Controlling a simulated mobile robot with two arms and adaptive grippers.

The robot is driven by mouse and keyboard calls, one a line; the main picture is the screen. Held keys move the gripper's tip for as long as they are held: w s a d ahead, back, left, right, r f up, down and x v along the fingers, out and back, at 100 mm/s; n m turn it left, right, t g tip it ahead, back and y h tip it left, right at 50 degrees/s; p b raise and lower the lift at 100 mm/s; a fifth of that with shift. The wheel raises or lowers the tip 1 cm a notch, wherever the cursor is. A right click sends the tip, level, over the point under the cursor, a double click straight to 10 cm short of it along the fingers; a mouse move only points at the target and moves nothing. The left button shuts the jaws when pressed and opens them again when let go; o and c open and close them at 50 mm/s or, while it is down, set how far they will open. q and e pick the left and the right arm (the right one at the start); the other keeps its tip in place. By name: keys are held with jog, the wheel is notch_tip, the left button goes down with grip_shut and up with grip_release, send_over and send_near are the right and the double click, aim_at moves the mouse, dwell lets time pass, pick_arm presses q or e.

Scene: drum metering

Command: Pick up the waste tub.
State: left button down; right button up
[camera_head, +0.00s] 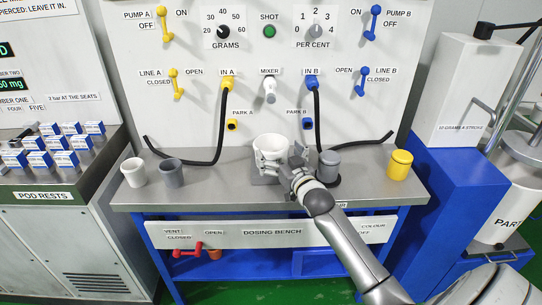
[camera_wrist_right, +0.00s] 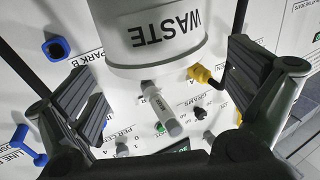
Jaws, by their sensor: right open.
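The waste tub (camera_head: 270,146) is white and stands on the dosing bench, below the mixer nozzle. In the right wrist view the tub (camera_wrist_right: 152,32) is large, close and upside down in the picture, with the word WASTE on its side. My right gripper (camera_head: 283,165) is at the tub's near side and hides its lower part. In the right wrist view the open fingers (camera_wrist_right: 165,95) lie to either side of the tub, with a visible gap on the left. Contact on the right is hard to tell. My left gripper is not in view.
A white cup (camera_head: 133,172) and a grey cup (camera_head: 171,173) stand at the left. Black hoses (camera_head: 222,125) hang behind. The bench front between the left cups and gripper is clear.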

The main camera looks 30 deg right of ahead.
aim_at(265, 136)
jog(key=shift+w+d+f, duration=0.1)
jog(key=shift+w+d, duration=0.1)
jog(key=shift+w, duration=0.8)
jog(key=shift+w+d+f, duration=0.1)
jog(key=shift+w+d, duration=0.1)
jog(key=shift+w, duration=0.75)
jog(key=shift+w+d+f, duration=0.1)
jog(key=shift+w+d, duration=0.1)
jog(key=shift+w, duration=0.8)
jog(key=c, duration=0.9)
jog(key=shift+r, duration=0.1)
jog(key=shift+r, duration=0.55)
jog(key=s+r, duration=0.4)
jog(key=s+d+r, duration=0.1)
jog(key=s+r, duration=0.2)
jog(key=s, duration=0.2)
jog(key=s+r, duration=0.4)
jog(key=s, duration=0.1)
jog(key=shift+d+r, duration=0.35)
jog(key=shift+d, duration=0.05)
